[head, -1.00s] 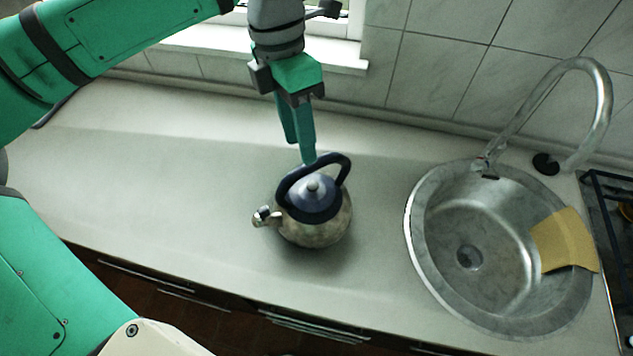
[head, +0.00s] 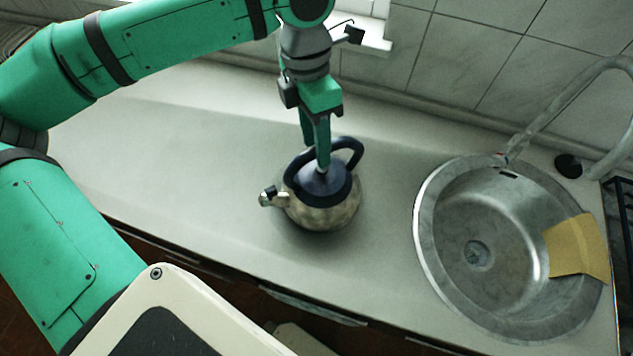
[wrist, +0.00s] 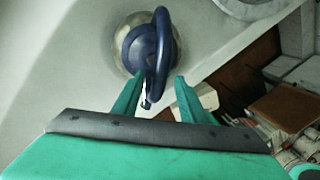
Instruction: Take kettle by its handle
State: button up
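The kettle (head: 322,214) is a rounded metal pot with a dark blue lid and a short spout pointing left. It stands upright on the counter. Its dark blue arched handle (head: 353,150) rises over the lid. My gripper (head: 314,157) points down at the handle, with one green finger on the near side and one behind it. In the wrist view, the handle (wrist: 162,35) runs between the two spread fingertips of my gripper (wrist: 159,78), with gaps beside it. The kettle's body (wrist: 121,38) shows beyond them. The lid knob is hidden behind the near finger in the head view.
A round steel sink (head: 430,240) with a curved faucet (head: 550,110) lies to the right. A yellow cloth (head: 576,246) hangs in it. The pale counter (head: 190,150) is clear left of the kettle. The tiled wall (head: 450,60) stands behind.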

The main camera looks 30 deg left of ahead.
jog(key=shift+s+d+f, duration=0.1)
jog(key=shift+d+f, duration=0.05)
jog(key=shift+f, duration=1.3)
jog(key=c, duration=0.9)
grip_shut()
jog(key=shift+r, duration=0.1)
